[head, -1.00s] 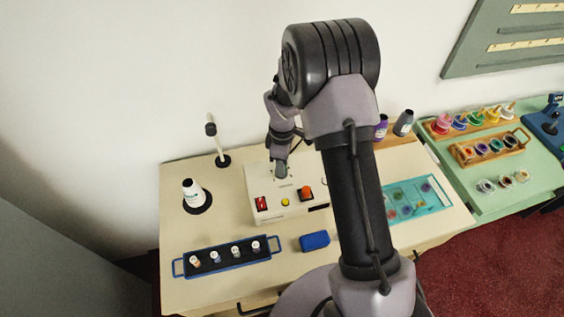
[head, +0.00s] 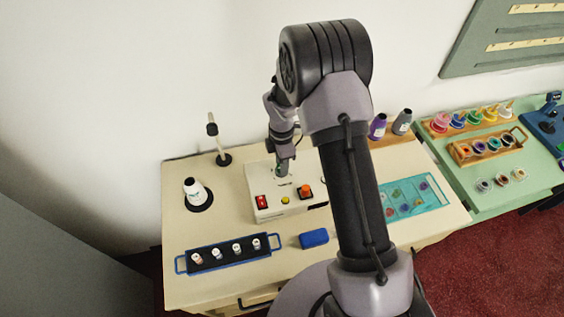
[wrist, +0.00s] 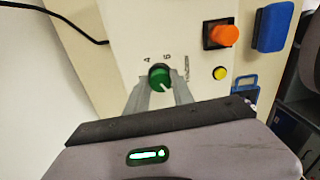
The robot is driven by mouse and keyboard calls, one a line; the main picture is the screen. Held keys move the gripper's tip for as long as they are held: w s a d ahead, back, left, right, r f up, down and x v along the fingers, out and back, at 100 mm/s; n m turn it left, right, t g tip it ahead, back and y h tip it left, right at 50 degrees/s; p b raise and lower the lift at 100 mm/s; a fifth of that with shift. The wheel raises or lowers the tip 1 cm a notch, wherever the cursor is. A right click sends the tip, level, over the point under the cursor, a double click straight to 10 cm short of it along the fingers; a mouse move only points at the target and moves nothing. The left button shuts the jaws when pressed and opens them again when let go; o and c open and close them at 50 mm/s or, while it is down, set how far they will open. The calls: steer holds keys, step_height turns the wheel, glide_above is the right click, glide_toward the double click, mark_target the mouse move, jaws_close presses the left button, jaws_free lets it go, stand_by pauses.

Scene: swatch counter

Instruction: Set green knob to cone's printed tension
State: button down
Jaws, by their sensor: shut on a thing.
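The green knob (wrist: 159,75) sits on the white box (head: 262,205). My gripper (wrist: 160,90) is shut on the knob, one finger on each side. In the head view my gripper (head: 283,168) comes down on the box's top from above. A white cone-like piece with a dark top (head: 194,190) stands on a round black base left of the box. Its print is too small to read.
The box also carries a red switch (head: 262,202), a yellow button (head: 285,200) and an orange button (head: 305,190). A blue block (head: 314,238) and a blue-framed rack (head: 217,268) lie in front. A thin post (head: 218,142) stands behind. My arm hides the counter's middle right.

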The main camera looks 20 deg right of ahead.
stand_by(0.3)
steer(key=c, duration=1.1)
jaws_free()
steer(key=shift+r, duration=0.15)
step_height(320, 180, up, 17)
steer(key=p, duration=0.3)
steer(key=shift+w, duration=0.15)
